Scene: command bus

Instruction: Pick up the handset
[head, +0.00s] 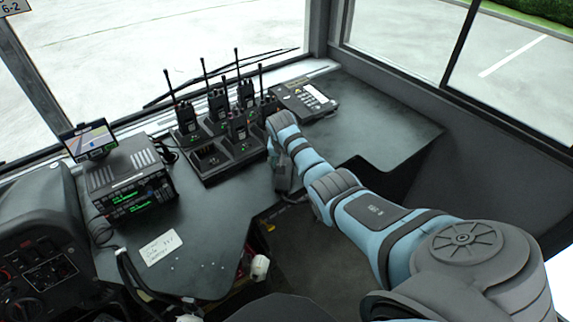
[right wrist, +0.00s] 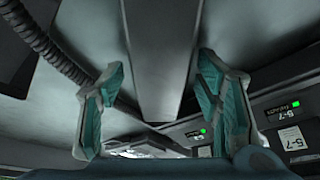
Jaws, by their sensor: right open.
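The desk phone (head: 308,97), black with a pale keypad, sits at the back right of the dark console. I cannot clearly make out its handset in the head view. My right gripper (head: 283,180) points down in front of the radio charger, partly hidden by its own wrist. In the right wrist view its teal fingers (right wrist: 162,105) are open and apart. A long dark grey bar, which looks like the handset (right wrist: 165,55), shows between them without visible contact. A coiled cord (right wrist: 55,55) runs beside it at left. My left gripper is not in view.
Several handheld radios (head: 240,125) with upright antennas stand in a charger (head: 232,158) left of my right gripper. A radio unit (head: 128,180) and small screen (head: 88,139) are further left. A note (head: 161,247) lies in front. Console space right of the phone is clear.

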